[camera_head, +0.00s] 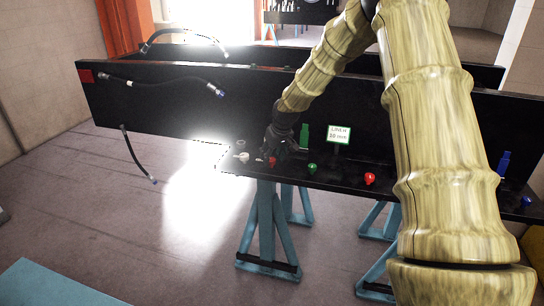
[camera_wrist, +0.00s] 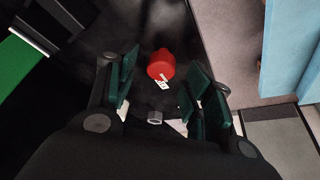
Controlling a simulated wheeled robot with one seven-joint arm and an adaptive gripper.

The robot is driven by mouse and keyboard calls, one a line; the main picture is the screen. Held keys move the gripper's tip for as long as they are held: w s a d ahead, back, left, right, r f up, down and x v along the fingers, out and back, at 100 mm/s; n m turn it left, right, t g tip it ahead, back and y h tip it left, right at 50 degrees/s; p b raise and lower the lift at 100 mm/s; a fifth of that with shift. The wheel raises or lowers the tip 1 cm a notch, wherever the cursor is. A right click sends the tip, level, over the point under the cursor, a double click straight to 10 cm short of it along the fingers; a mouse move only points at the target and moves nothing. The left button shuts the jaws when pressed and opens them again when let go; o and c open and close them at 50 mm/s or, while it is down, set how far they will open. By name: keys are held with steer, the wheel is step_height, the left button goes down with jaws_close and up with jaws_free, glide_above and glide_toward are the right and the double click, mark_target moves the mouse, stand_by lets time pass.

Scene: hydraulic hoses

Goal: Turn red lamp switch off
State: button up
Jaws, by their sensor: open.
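A round red knob (camera_wrist: 161,64), apparently the red lamp switch, stands on the black panel in the wrist view, with a small white label (camera_wrist: 162,85) beside it. My gripper (camera_wrist: 165,88) is open, with a dark green finger on each side of the knob's lower area; I cannot tell whether either finger touches it. In the head view my gripper (camera_head: 277,152) is low over the shelf, and a bit of red knob (camera_head: 272,162) shows just below it, partly hidden. A second red knob (camera_head: 370,178) stands farther right. No lit lamp can be made out.
A green knob (camera_head: 312,168) and a white part (camera_head: 242,157) flank the gripper. Black hoses (camera_head: 160,83) hang on the panel at left. A metal nut (camera_wrist: 155,117) lies near the fingers.

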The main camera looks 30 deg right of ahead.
steer(key=shift+x, duration=0.8)
steer(key=c, duration=1)
